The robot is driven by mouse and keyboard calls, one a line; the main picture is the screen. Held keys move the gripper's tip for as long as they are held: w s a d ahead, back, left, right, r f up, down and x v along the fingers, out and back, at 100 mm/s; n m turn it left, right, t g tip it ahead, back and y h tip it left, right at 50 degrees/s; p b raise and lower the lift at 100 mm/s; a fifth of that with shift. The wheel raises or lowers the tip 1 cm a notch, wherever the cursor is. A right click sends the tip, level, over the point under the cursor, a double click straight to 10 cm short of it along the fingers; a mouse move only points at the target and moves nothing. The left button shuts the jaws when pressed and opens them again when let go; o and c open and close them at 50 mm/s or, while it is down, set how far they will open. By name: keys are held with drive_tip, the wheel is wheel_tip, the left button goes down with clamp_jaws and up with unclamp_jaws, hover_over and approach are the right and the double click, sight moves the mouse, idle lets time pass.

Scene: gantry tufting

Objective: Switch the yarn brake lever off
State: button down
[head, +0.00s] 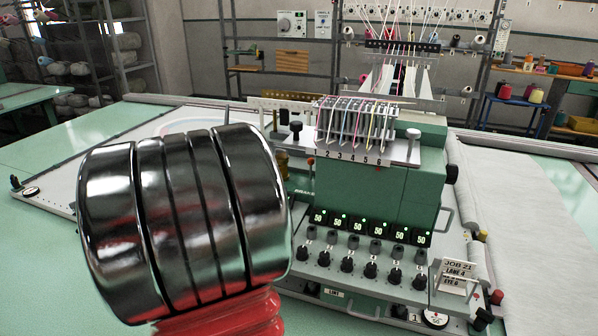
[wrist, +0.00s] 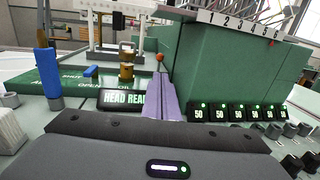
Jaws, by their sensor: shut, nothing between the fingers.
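A small lever with an orange-red ball tip (wrist: 160,57) stands beside the green machine head in the wrist view. It also shows as a red ball (head: 311,161) left of the head in the head view. My gripper (wrist: 158,82) shows in the wrist view as lavender fingers, shut and empty. Their tips are just below the ball in the picture and cover the lever's lower part; contact cannot be told. In the head view, my chrome arm link hides the gripper.
A brass fitting (wrist: 126,66) and a HEAD READY sign (wrist: 122,99) are close left of my fingers. The green machine head (head: 375,195) and lit displays (head: 377,227) are right.

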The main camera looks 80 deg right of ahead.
sight(309, 163)
drive_tip(key=shift+d, duration=0.1)
drive_tip(key=x, duration=1.4)
drive_tip(key=shift+w+r, duration=0.1)
drive_tip(key=shift+w, duration=0.05)
